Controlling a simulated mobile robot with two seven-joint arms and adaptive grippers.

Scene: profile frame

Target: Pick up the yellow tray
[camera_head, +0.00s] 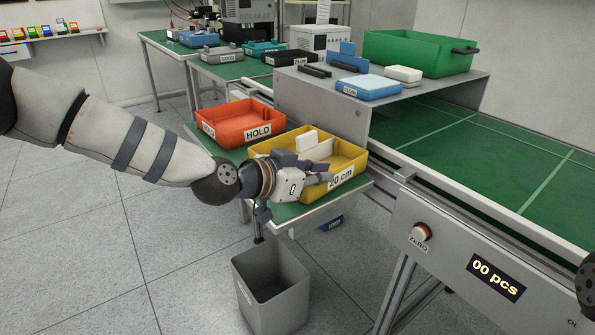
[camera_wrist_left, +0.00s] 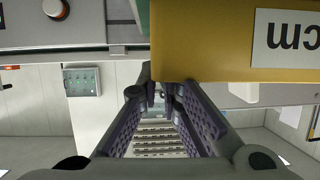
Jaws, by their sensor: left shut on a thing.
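The yellow tray (camera_head: 347,161) sits on the green-topped side table, with a "20 cm" label on its front wall. A white block (camera_head: 307,140) is in it. My left gripper (camera_head: 325,173) is at the tray's near wall, shut on the tray. In the left wrist view the yellow wall (camera_wrist_left: 205,45) fills the upper right, and the fingertips (camera_wrist_left: 163,92) meet close to its edge. The exact contact is partly hidden. My right gripper does not show.
An orange "HOLD" tray (camera_head: 240,123) stands just behind the yellow tray. A grey shelf (camera_head: 320,95) and the conveyor (camera_head: 475,150) border it on the right. A grey bin (camera_head: 272,290) stands on the floor in front. Floor at left is clear.

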